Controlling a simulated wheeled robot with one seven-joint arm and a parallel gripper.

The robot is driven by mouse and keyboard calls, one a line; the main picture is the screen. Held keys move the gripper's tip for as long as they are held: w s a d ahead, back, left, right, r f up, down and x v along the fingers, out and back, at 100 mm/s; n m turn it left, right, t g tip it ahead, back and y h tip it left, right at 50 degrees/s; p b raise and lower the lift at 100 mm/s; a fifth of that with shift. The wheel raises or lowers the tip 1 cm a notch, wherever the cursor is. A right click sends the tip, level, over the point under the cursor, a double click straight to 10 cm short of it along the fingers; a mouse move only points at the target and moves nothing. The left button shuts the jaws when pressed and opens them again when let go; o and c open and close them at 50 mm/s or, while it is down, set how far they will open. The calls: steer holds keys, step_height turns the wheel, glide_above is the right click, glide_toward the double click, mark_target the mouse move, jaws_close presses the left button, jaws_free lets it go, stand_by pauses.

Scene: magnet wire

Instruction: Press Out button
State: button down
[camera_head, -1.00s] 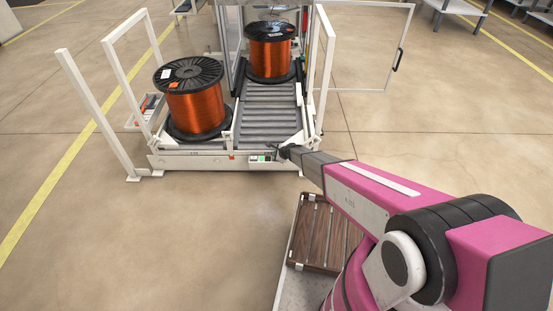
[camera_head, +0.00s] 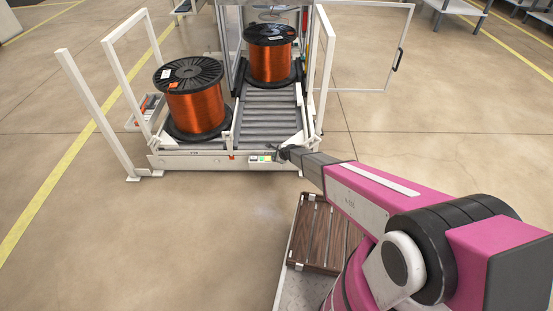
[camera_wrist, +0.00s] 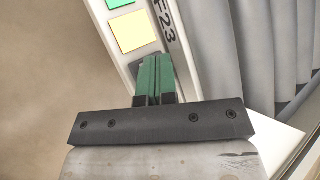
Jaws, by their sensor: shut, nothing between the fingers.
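A small button panel (camera_head: 257,159) sits on the front edge of the conveyor frame. In the wrist view it shows a green square button (camera_wrist: 118,3) at the top edge and a yellow one (camera_wrist: 130,31) below it. My gripper (camera_wrist: 156,58) is shut, with its green fingertips together and nothing between them. The tips are at the panel just below the yellow button, over a dark patch that they partly hide. I cannot tell whether they touch it. In the head view my gripper (camera_head: 277,152) is small, just right of the panel. No button's lettering is readable.
One copper wire spool (camera_head: 195,108) stands on the left platform and another (camera_head: 270,58) at the back of the roller conveyor (camera_head: 266,112). White guard posts (camera_head: 97,113) flank the station. A slatted wooden pallet (camera_head: 322,238) lies near my base. The floor in front is clear.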

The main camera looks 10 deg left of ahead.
steer(key=shift+r, duration=3.4)
steer(key=s+d+r+n+g+h, duration=0.1)
steer(key=s+d+r+n, duration=0.35)
steer(key=d+r, duration=0.55)
steer(key=s+d+r+n+g+h, duration=0.15)
steer(key=s+d+r+n, duration=0.3)
steer(key=d+r, duration=0.55)
steer(key=s+d+r+n+g+h, duration=0.1)
steer(key=s+d+r+n, duration=0.1)
steer(key=s+d, duration=0.3)
steer(key=s+d+r+n+h, duration=0.2)
steer(key=s+d+r, duration=0.3)
steer(key=d, duration=0.6)
steer(key=s+d+r+n+g+h, duration=0.1)
steer(key=s+d+r+n+h, duration=0.1)
steer(key=d, duration=0.6)
steer(key=s+r+n, duration=0.1)
steer(key=s+r, duration=0.1)
steer(key=s, duration=0.1)
steer(key=shift+d+g, duration=0.3)
steer(key=shift+g, duration=0.05)
